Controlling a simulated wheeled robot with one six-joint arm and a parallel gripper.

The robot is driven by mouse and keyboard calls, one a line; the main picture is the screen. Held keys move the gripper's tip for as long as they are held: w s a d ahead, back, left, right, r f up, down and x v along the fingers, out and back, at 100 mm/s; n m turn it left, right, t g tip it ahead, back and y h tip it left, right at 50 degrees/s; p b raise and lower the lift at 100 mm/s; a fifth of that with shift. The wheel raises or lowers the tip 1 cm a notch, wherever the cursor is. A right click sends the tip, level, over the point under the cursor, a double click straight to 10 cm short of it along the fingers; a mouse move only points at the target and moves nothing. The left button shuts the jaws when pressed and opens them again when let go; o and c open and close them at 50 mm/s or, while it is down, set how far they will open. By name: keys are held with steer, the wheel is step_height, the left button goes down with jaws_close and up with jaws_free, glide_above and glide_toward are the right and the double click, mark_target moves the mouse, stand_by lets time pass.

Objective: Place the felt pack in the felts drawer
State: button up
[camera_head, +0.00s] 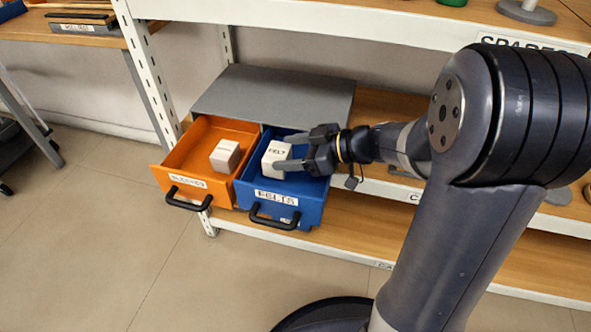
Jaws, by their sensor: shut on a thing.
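The felt pack (275,157) is a small white box with a dark printed label that seems to read "FELT". My gripper (287,152) is shut on it, with its fingers reaching in from the right. The pack is at the opening of the blue drawer labelled FELTS (264,201), which is pulled out. I cannot tell whether the pack touches the drawer floor or hangs just above it. The gripper hides the right part of the drawer.
An open orange drawer (194,189) stands to the left and holds another white box (225,156). A grey cabinet top (274,95) lies behind both drawers. Shelf boards and a white upright (151,75) frame the unit. The floor in front is clear at left.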

steer(key=b, duration=0.1)
glide_above(293, 183)
steer(key=shift+w+a+f, duration=0.1)
steer(key=shift+a+f, duration=0.05)
steer(key=shift+f, duration=1.9)
steer(key=shift+f+b, duration=0.2)
steer(key=shift+b, duration=0.2)
steer(key=o, duration=1)
steer(key=shift+r, duration=0.2)
steer(key=shift+d+r+p, duration=0.15)
steer(key=shift+d+p, duration=0.05)
steer(key=shift+p, duration=0.25)
steer(key=p+v, duration=0.2)
steer(key=v, duration=0.9)
steer(key=shift+s+d, duration=0.25)
